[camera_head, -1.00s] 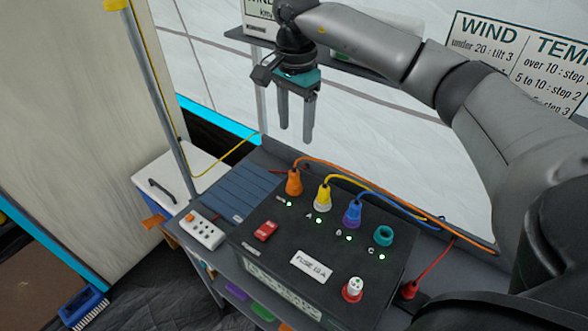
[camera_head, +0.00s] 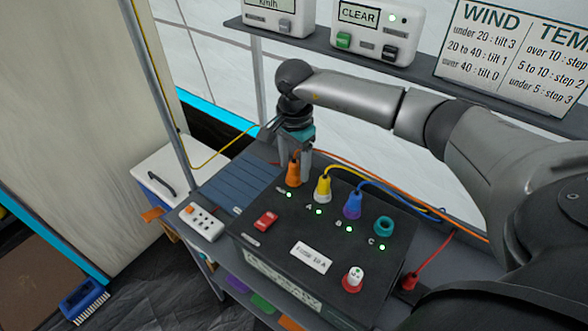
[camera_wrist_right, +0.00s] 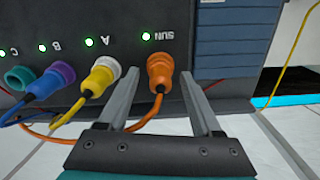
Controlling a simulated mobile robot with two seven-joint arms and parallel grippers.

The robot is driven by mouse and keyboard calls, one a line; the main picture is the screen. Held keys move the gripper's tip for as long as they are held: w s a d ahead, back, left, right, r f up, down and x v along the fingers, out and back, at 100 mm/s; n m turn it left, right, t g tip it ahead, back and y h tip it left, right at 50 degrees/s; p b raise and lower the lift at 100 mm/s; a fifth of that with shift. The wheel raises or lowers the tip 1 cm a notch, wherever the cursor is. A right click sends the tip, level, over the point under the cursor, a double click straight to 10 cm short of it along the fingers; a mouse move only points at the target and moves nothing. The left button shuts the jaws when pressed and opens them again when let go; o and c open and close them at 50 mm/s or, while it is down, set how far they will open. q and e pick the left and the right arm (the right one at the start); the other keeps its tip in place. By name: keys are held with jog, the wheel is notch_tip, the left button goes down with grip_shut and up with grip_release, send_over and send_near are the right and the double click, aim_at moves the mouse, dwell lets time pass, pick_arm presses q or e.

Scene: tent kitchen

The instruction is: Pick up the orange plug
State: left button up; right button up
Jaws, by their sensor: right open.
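The orange plug (camera_head: 293,174) stands in the socket at the back left of the dark power box (camera_head: 272,254). In the right wrist view the orange plug (camera_wrist_right: 160,70) sits at the socket labelled SUN, with its cable running down and left. My right gripper (camera_head: 298,160) is open and reaches down at the orange plug from behind. In the right wrist view its two fingers (camera_wrist_right: 163,90) stand on either side of the plug, with space between them and it. My left gripper is not in view.
A yellow plug (camera_head: 323,188) and a blue plug (camera_head: 352,205) stand right of the orange one, then an empty teal socket (camera_head: 384,227). A red switch (camera_head: 265,221) and red-white plug (camera_head: 353,278) are in front. A shelf (camera_head: 380,74) with devices is behind.

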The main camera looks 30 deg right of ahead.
grip_shut()
dwell(0.5)
